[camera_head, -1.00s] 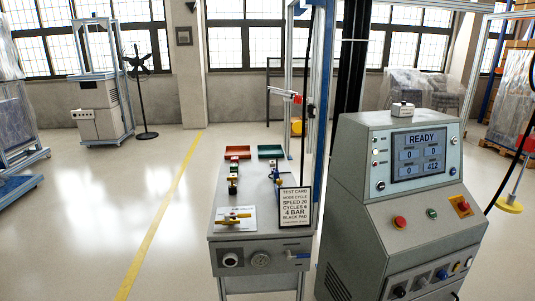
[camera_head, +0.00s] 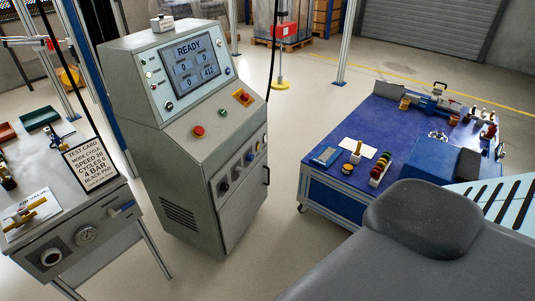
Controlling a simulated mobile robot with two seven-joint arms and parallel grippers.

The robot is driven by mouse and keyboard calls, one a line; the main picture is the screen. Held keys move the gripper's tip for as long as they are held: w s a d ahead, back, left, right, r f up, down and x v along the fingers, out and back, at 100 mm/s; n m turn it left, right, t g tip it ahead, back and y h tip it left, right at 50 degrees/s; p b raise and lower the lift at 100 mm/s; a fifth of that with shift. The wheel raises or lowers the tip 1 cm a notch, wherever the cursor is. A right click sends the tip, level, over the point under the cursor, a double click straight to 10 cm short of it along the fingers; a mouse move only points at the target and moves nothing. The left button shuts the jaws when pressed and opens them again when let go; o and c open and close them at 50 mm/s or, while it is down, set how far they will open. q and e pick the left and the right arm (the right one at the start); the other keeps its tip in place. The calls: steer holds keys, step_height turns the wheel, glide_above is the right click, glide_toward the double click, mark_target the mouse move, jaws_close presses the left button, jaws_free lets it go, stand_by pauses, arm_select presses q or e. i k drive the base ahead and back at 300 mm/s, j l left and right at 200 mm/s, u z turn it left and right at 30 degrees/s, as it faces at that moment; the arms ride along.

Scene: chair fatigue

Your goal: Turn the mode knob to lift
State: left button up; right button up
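The grey control console (camera_head: 180,150) stands left of the middle. Its screen (camera_head: 197,60) reads READY, with number boxes below. A row of small controls runs along the lower front panel, including a dark knob (camera_head: 223,187), a blue-grey knob (camera_head: 237,172) and another dark knob (camera_head: 249,157). A dark round control (camera_head: 169,105) sits below the screen's left corner. The labels are too small to read, so I cannot tell which is the mode knob or where it points. Neither of my grippers is in view.
A grey bench (camera_head: 110,215) with a test card (camera_head: 90,165) stands left of the console. A blue-topped bench (camera_head: 365,118) with several parts is at the right. A large dark grey rounded shape (camera_head: 425,215) fills the lower right. Open floor (camera_head: 285,140) lies between console and blue bench.

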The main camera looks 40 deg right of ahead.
mark_target(224, 186)
steer(key=z, duration=1)
steer(key=i+l+u, duration=0.15)
steer(key=u, duration=0.35)
steer(key=i+l+u, duration=0.1)
steer(key=l+u, duration=0.15)
steer(key=u, duration=0.25)
steer(key=i+l+u, duration=0.2)
steer(key=l, duration=0.25)
steer(key=l+u, duration=0.15)
steer(key=l, duration=0.3)
steer(key=i+l, duration=0.1)
steer(key=l, duration=0.65)
steer(key=i+l+u, duration=0.1)
steer(key=l, duration=0.6)
steer(key=i+l, duration=0.1)
steer(key=l, duration=0.65)
steer(key=i+u, duration=0.05)
